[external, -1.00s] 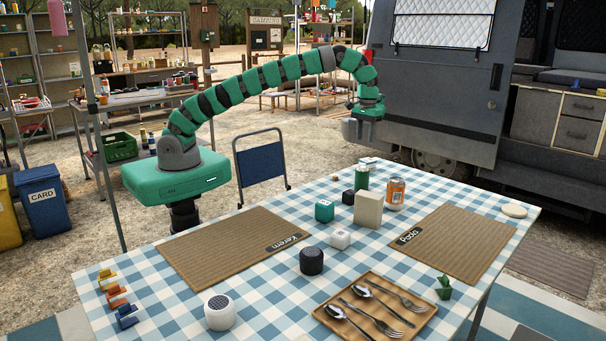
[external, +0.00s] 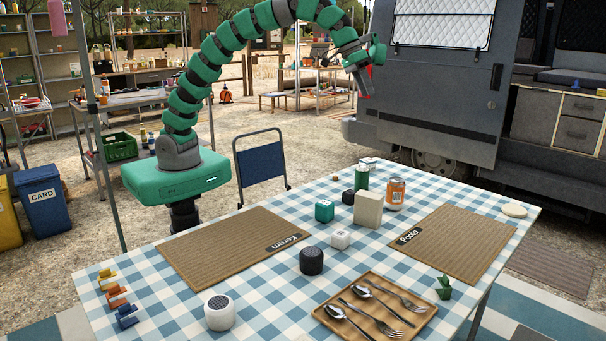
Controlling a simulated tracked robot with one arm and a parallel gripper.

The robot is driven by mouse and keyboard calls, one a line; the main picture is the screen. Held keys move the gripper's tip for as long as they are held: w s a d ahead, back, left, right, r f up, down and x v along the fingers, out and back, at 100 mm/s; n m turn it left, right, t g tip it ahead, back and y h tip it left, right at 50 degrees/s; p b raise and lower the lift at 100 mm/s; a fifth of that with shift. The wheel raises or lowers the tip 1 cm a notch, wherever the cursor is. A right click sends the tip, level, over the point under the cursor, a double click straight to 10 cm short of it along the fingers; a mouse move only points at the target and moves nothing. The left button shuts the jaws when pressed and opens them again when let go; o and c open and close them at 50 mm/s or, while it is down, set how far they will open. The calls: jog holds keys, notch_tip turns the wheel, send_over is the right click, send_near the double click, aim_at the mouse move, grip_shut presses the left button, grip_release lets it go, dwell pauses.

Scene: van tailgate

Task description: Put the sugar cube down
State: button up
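My gripper (external: 362,82) is high above the far side of the table, in front of the van, well clear of the tabletop. A small red patch shows at its fingers; I cannot tell whether it is part of the gripper or something behind. The fingers are too small to show whether they are open or shut, and no sugar cube can be made out in them.
Speakers (external: 312,261), a cutlery tray (external: 330,318) and small figures (external: 116,298) stand nearer. Two woven mats (external: 225,250) (external: 460,243) are bare.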

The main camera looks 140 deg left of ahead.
jog(key=s+d+r+m+t, duration=0.1)
jog(key=d+r+m+t, duration=0.45)
jog(key=d+r, duration=1.25)
jog(key=s+d+r+m+t+h, duration=0.1)
jog(key=s+d+r+m+t, duration=0.1)
jog(key=s+d+r, duration=0.4)
jog(key=s+d+r+m+t+h, duration=0.1)
jog(key=s+d+r+m+t, duration=0.2)
jog(key=s+d+r, duration=0.4)
jog(key=d+m, duration=0.1)
jog(key=d, duration=0.4)
jog(key=shift+s, duration=0.35)
jog(key=shift+t, duration=0.25)
notch_tip(320, 180, down, 21)
jog(key=b, duration=2)
jog(key=shift+r+b, duration=0.2)
jog(key=shift+b, duration=0.15)
